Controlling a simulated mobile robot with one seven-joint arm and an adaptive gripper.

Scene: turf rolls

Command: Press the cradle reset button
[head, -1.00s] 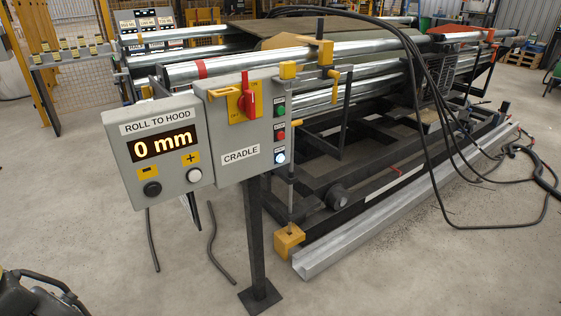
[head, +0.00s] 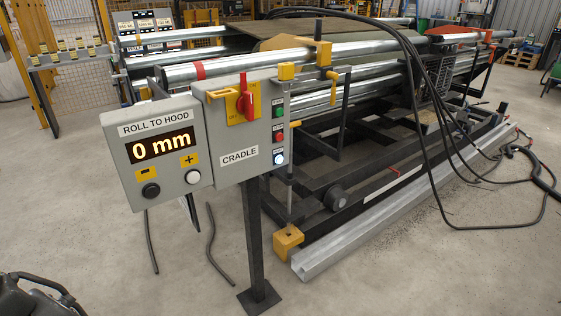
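The grey CRADLE box (head: 238,172) stands on a dark post in the middle left of the head view. Its right side carries a green button (head: 279,112), a red button (head: 279,136) and a lit white button (head: 279,158), one above another. The small labels beside them are too small to read, so I cannot tell by text which is the reset. A red rotary handle (head: 246,103) sits on a yellow plate on the box's front. A dark part of my arm end (head: 42,297) shows at the lower left corner, well apart from the box. Its fingertips cannot be made out.
A ROLL TO HOOD box (head: 125,172) reading 0 mm adjoins the CRADLE box on the left. The roller machine (head: 345,165) lies behind and to the right. Black cables (head: 437,150) hang at the right.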

